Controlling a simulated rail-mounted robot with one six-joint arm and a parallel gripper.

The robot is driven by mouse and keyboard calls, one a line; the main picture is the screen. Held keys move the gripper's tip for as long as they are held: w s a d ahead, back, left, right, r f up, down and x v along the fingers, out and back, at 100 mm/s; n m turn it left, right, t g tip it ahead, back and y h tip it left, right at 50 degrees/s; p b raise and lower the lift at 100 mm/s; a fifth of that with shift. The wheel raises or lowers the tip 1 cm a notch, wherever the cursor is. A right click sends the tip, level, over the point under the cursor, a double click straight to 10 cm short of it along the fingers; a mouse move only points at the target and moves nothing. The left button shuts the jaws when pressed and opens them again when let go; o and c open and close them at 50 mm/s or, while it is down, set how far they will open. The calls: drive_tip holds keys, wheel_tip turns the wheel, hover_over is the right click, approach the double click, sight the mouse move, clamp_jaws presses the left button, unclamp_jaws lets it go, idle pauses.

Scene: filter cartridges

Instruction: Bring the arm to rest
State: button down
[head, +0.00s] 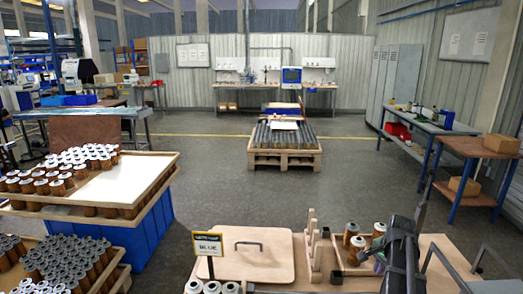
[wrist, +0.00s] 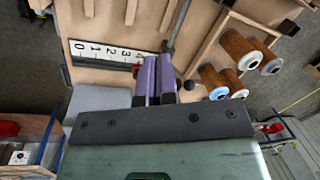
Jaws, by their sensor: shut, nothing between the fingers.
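My gripper (wrist: 158,65) shows in the wrist view as two purple fingers side by side, shut and empty. The fingers are over the wooden bench, close to a white number strip (wrist: 98,52). In the head view my dark arm reaches in at the lower right, and the purple fingers (head: 380,262) are partly hidden beside it. Several brown filter cartridges with pale ends (head: 351,233) stand on the bench just left of the arm. They also show to the right of the fingers in the wrist view (wrist: 236,46).
A wooden lid with a handle (head: 245,254) and a sign reading BLUE (head: 208,245) are left of upright wooden pegs (head: 312,235). Crates of cartridges (head: 165,170) stand at the left. A loaded pallet (head: 285,160) stands mid-floor. The floor around it is clear.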

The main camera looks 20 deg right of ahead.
drive_tip(key=s+a+n+g, duration=0.1)
drive_tip(key=a+n, duration=0.7)
drive_tip(key=a, duration=1)
drive_tip(key=s+a+n+g, duration=0.1)
drive_tip(key=s+a+n, duration=0.3)
drive_tip(key=a, duration=1.5)
drive_tip(key=n, duration=0.4)
drive_tip(key=shift+h, duration=0.3)
drive_tip(key=shift+f, duration=0.1)
